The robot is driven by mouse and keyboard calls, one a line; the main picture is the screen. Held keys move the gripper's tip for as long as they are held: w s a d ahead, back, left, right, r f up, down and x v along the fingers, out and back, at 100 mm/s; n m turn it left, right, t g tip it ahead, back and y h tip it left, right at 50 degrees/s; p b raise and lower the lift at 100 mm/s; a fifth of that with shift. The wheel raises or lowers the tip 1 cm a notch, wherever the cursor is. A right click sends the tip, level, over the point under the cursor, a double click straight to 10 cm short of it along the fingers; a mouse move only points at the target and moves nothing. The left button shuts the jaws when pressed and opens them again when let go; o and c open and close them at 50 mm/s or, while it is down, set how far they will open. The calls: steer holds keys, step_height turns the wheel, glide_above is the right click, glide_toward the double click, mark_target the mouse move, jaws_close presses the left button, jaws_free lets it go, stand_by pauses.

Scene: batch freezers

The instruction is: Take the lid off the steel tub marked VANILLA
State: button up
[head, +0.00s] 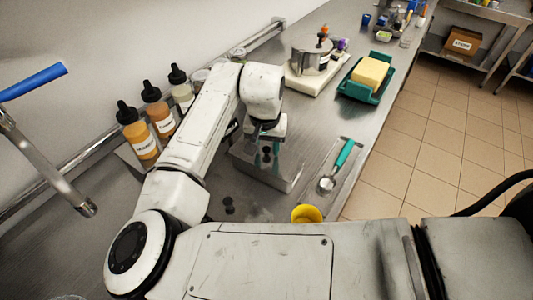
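A rectangular steel tub (290,184) stands on the steel counter in the middle of the head view, below the end of my arm. Its top is partly hidden by my gripper, and I can read no VANILLA marking on it. A small dark knob (266,153) shows over the tub, close to the teal fingertips. My gripper (267,158) points down over the tub. I cannot tell whether its fingers are apart or touching the knob.
Labelled squeeze bottles (140,139) line the wall at left. A scoop with a teal handle (341,161) and a yellow cup (306,214) are near the counter's front edge. A teal tray (384,92) with a yellow block and a steel pot (314,58) stand behind.

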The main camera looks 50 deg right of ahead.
jaws_close()
steer(key=shift+r, duration=0.2)
